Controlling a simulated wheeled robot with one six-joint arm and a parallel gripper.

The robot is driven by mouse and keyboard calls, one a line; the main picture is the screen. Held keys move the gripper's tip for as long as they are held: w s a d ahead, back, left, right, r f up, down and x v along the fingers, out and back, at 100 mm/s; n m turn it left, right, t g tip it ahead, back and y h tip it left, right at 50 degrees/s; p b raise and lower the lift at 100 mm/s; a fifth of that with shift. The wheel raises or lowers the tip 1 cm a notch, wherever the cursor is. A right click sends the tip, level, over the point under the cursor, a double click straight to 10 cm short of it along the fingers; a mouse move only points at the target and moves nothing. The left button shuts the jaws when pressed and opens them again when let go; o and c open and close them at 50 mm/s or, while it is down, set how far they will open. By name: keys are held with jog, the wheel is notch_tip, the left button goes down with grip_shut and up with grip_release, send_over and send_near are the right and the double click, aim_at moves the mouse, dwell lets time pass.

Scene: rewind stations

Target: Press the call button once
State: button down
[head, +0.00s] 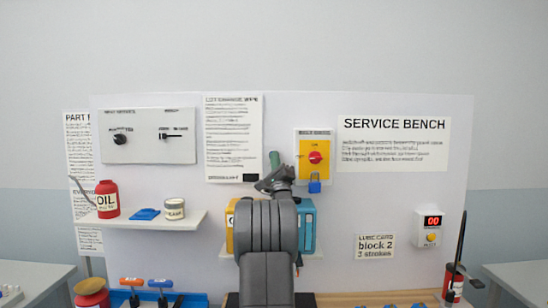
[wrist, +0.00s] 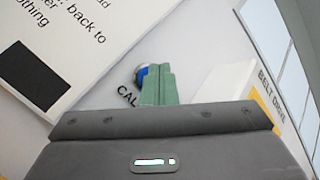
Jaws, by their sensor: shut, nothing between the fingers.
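The call button (wrist: 139,74) is a round blue button in a silvery ring on the pale panel, partly hidden behind my fingers in the wrist view. Part of its label (wrist: 127,96), reading "CAL", shows below it. My gripper (wrist: 158,72) has green fingers closed together, with nothing between them. The fingertips overlap the button's right side in that view; I cannot tell whether they touch it. In the head view my gripper (head: 275,160) points up at the panel, right of the printed sheet, and the button is hidden.
A yellow plate with a red rotary switch (head: 315,158) and a blue padlock (head: 314,186) is close right of my gripper. The printed sheet (head: 233,140) is close left. A shelf (head: 150,221) with an oil can (head: 107,200) juts out at lower left.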

jog(key=shift+f, duration=0.3)
jog(key=shift+s+b, duration=0.6)
jog(key=shift+b, duration=0.35)
jog(key=shift+f, duration=0.1)
jog(key=s+b, duration=0.4)
jog(key=s, duration=0.1)
jog(key=shift+b, duration=0.35)
